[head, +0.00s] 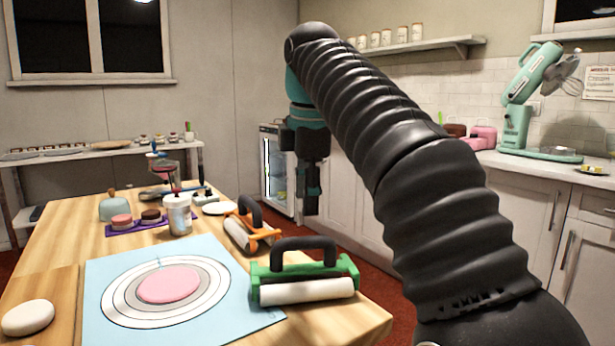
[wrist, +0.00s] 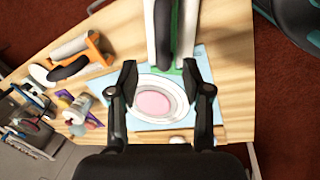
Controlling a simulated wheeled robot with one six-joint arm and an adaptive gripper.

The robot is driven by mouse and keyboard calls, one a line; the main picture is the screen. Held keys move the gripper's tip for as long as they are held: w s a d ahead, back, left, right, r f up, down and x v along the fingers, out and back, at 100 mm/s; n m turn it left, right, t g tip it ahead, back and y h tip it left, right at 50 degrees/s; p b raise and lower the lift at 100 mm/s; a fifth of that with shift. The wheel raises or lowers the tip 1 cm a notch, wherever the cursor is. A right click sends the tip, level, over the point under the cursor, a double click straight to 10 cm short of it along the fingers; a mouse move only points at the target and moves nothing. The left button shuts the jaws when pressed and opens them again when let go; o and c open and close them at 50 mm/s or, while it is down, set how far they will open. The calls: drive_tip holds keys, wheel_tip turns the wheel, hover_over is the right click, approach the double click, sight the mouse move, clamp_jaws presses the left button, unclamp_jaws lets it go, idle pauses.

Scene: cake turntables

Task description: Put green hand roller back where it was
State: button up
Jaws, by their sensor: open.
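The green hand roller (head: 305,272) has a black handle and a white cylinder. It stands on the wooden table near its right edge, partly over the edge of the blue mat (head: 215,258). In the wrist view the green hand roller (wrist: 178,35) lies ahead of the fingertips, at the top. My gripper (head: 307,195) is raised beyond the table's right edge in the head view, apart from the roller. In the wrist view my gripper (wrist: 165,75) has its two fingers spread wide with nothing between them.
An orange hand roller (head: 249,226) stands just behind the green one. A pink disc (head: 169,284) lies on the mat's ringed target. A white jar (head: 178,214) and a purple tray (head: 136,229) with small cakes stand farther back. A white round piece (head: 27,317) lies front left.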

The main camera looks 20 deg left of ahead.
drive_tip(key=shift+s+d+r, duration=0.1)
drive_tip(key=shift+s+r, duration=0.05)
drive_tip(key=shift+r, duration=0.45)
drive_tip(key=shift+s+r, duration=0.1)
drive_tip(key=shift+r, duration=0.45)
drive_tip(key=s+d+f+m+t, duration=0.1)
drive_tip(key=s+d+f+m, duration=0.1)
drive_tip(key=d+f+m, duration=0.5)
drive_tip(key=s+d+m+t, duration=0.15)
drive_tip(key=d+m, duration=0.25)
drive_tip(key=d, duration=0.7)
drive_tip(key=s+d+f+m, duration=0.4)
drive_tip(key=s+f, duration=0.1)
drive_tip(key=f, duration=0.2)
drive_tip(key=s+d+f+m, duration=0.4)
drive_tip(key=s+f, duration=0.1)
drive_tip(key=f, duration=0.3)
drive_tip(key=s+d+f+m+t+h, duration=0.1)
drive_tip(key=s+d+f+m, duration=0.3)
drive_tip(key=s+f, duration=0.2)
wheel_tip(320, 180, down, 2)
drive_tip(key=shift+f, duration=0.1)
drive_tip(key=shift+s+d, duration=0.1)
